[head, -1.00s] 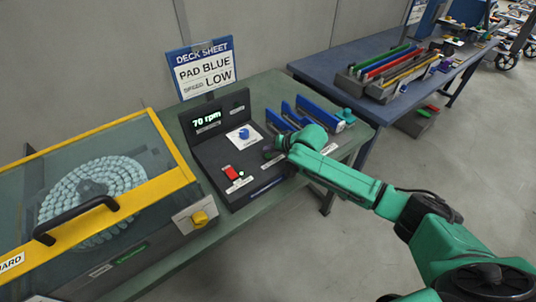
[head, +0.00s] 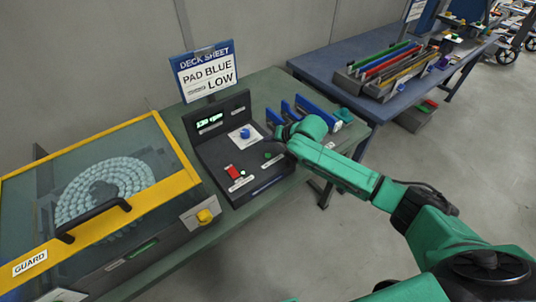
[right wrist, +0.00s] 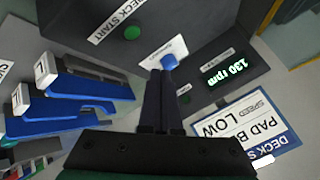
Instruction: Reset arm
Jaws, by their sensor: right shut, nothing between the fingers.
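My right gripper (head: 283,132) is at the right edge of the dark control panel (head: 215,150), beside the blue knob (head: 245,133). In the right wrist view its two dark fingers (right wrist: 161,95) are shut together and empty. They point toward the blue knob (right wrist: 168,62), which shows just beyond the tips; whether they touch it I cannot tell. The display (right wrist: 228,67) reads 130 rpm in that view. A green button (head: 268,155) and a red switch (head: 232,172) sit on the panel front. My left gripper is not in view.
A yellow-framed guard box (head: 180,187) with a black handle stands left of the panel. Blue holders (head: 287,112) stand right of it, near my right arm. A sign (head: 205,72) reads PAD BLUE, LOW. A blue table (head: 330,68) with coloured bars is behind right.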

